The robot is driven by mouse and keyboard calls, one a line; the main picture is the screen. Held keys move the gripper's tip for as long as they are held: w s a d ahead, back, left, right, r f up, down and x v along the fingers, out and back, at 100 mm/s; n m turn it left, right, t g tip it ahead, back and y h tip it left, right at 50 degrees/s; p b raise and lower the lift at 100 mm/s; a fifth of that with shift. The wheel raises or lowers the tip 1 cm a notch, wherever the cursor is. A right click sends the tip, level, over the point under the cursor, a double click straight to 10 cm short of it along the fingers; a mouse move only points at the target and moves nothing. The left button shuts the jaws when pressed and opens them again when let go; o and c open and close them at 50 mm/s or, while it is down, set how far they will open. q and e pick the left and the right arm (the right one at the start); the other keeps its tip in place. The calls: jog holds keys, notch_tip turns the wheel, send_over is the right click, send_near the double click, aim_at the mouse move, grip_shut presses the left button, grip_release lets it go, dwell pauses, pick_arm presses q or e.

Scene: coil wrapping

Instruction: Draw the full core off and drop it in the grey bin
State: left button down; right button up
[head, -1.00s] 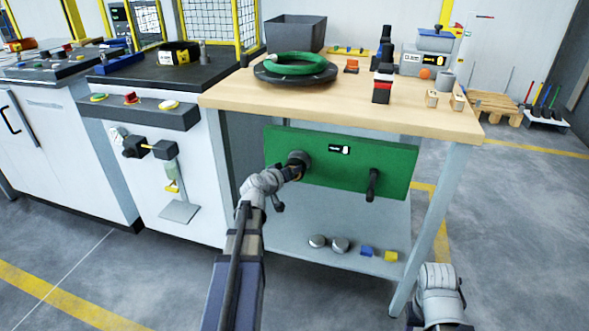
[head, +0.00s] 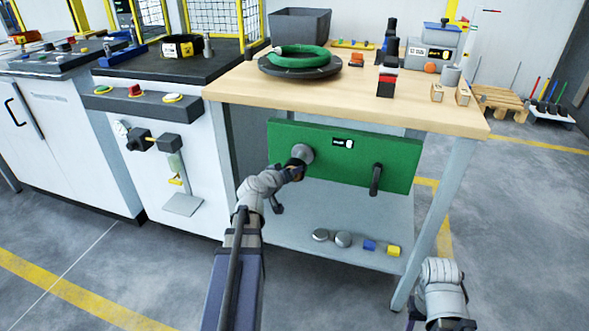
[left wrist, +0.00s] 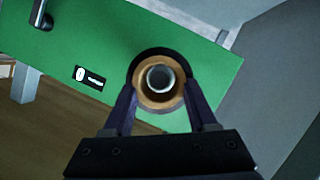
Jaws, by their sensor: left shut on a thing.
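The green panel (head: 342,150) hangs under the workbench top and carries a grey round spindle (head: 304,153) on its left and a dark peg (head: 376,178) on its right. My left gripper (head: 296,168) is in front of the left spindle. In the left wrist view its two fingers are shut on the tan ring-shaped core (left wrist: 146,98), with a grey round end (left wrist: 160,78) showing inside the ring. How far the core sits on the spindle is unclear. The grey bin (head: 300,24) stands at the bench's back left. My right gripper (head: 446,322) is low at right; its fingers are unclear.
The wooden bench (head: 330,98) holds a green coil (head: 300,56) on a black disc and several small items. A lower shelf (head: 300,228) carries two round pieces, a blue block and a yellow block. A bench leg (head: 440,215) stands at right.

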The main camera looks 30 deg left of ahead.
pick_arm(q)
jog(key=shift+s+d, duration=0.15)
jog(key=shift+s, duration=0.6)
jog(key=shift+s+d, duration=0.15)
jog(key=shift+s, duration=0.55)
dwell(0.7)
